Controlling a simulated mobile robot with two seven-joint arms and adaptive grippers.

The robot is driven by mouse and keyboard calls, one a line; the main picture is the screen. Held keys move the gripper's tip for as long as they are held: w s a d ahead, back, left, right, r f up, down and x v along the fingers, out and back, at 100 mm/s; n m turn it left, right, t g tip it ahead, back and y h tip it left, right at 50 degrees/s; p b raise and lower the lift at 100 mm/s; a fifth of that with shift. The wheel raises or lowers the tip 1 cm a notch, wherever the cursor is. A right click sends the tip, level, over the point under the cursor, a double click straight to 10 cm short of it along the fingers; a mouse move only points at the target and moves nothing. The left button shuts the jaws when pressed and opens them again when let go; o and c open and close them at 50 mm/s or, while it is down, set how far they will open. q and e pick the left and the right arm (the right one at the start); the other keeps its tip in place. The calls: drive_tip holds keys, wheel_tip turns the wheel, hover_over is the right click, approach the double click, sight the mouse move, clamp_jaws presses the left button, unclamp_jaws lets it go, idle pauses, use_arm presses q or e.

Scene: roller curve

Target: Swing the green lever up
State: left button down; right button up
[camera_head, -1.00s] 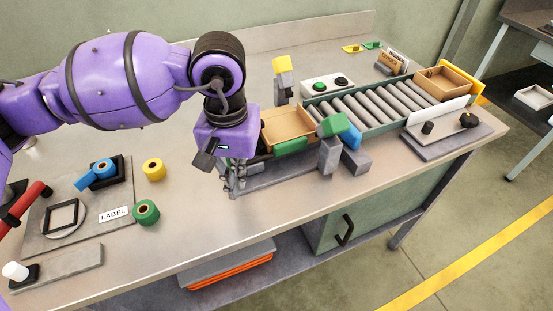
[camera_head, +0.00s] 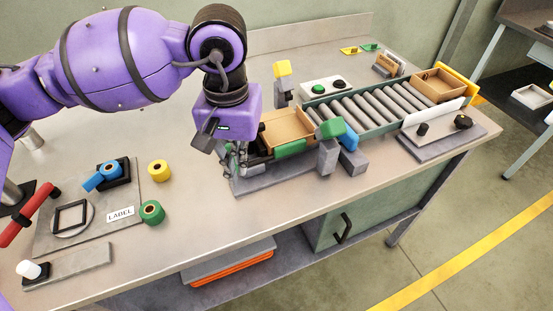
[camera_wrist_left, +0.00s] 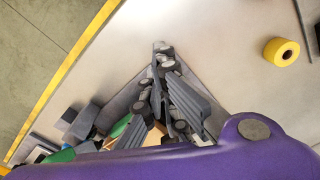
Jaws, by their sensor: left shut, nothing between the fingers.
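A long green bar (camera_head: 291,148), which looks like the lever, lies low along the near side of the open brown box (camera_head: 288,128). A green block (camera_head: 331,128) tops a grey post at its right end; I cannot tell whether they are one piece. My left gripper (camera_head: 246,164) is shut and empty, low at the left end of the bar, over the grey base plate (camera_head: 255,186). Contact with the bar cannot be told. In the left wrist view the shut fingers (camera_wrist_left: 163,55) point away, and green parts (camera_wrist_left: 60,156) show at lower left. My right gripper is not in view.
A yellow-topped post (camera_head: 282,70) stands behind the box. A roller conveyor (camera_head: 368,107) runs to the right.

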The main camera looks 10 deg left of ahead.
use_arm(q)
drive_tip(key=r, duration=0.2)
drive_tip(key=r+p, duration=0.1)
drive_tip(key=shift+s+d+r, duration=0.15)
drive_tip(key=shift+s+r, duration=0.05)
drive_tip(key=shift+r, duration=0.2)
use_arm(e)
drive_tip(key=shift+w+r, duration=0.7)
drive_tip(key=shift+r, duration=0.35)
use_arm(q)
drive_tip(key=shift+f, duration=0.1)
